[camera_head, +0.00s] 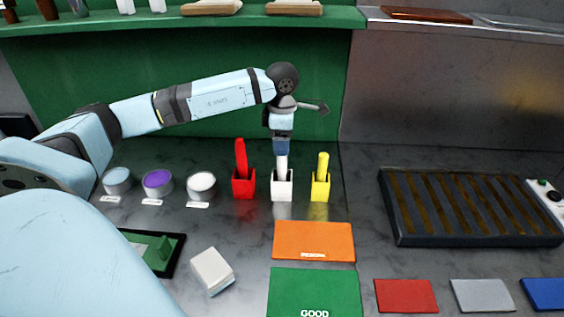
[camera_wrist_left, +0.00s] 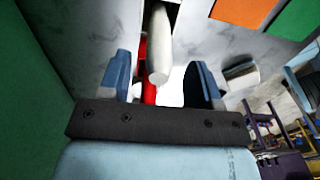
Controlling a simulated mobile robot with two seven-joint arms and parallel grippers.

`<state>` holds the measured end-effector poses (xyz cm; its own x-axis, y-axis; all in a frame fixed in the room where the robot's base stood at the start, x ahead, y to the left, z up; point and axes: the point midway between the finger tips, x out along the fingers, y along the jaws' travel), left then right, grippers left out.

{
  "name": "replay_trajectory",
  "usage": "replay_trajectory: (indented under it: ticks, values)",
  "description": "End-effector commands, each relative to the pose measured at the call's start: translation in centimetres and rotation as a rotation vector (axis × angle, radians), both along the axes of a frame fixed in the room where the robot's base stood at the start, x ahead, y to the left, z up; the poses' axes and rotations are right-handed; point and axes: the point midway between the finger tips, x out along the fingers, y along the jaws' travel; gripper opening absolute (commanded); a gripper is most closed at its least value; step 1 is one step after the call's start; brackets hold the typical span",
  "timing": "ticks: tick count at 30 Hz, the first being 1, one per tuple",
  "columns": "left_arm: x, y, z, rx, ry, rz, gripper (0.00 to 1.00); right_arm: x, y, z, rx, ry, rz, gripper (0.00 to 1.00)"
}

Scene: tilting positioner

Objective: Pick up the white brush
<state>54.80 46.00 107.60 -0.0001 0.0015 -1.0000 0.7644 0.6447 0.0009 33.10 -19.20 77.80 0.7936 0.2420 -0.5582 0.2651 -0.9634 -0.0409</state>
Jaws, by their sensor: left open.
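The white brush (camera_head: 282,164) stands upright in a white square holder (camera_head: 282,187), with its handle pointing up. My left gripper (camera_head: 282,149) is above the holder at the top of the handle, pointing down. In the left wrist view, the white brush (camera_wrist_left: 158,48) reaches in from the top, and its rounded end lies between the two open blue fingers of my left gripper (camera_wrist_left: 162,80). The fingers show gaps on both sides of the handle. My right gripper is in neither view.
A red brush in a red holder (camera_head: 243,185) stands close on the left, and a yellow one in a yellow holder (camera_head: 320,188) on the right. Several paint pots are further left. Orange (camera_head: 313,240) and green (camera_head: 314,290) mats lie in front.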

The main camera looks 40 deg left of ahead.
Motion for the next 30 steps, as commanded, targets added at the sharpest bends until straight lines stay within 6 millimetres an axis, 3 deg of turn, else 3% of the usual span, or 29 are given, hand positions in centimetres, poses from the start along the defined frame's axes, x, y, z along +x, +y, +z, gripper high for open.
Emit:
replay_trajectory:
  ticks: [6, 14, 21, 30]
  values:
    - [0.0, 0.1, -2.8, 0.000, 0.001, -0.001, 0.58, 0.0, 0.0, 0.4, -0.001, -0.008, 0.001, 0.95]
    - [0.0, 0.0, -3.1, -0.001, -0.001, -0.001, 0.58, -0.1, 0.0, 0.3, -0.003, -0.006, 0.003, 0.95]
    - [0.0, 0.0, -3.1, -0.001, -0.001, -0.001, 0.05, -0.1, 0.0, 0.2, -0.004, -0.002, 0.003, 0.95]
    - [0.1, 0.0, -3.0, -0.001, -0.001, -0.001, 0.04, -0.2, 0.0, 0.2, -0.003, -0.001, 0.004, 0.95]
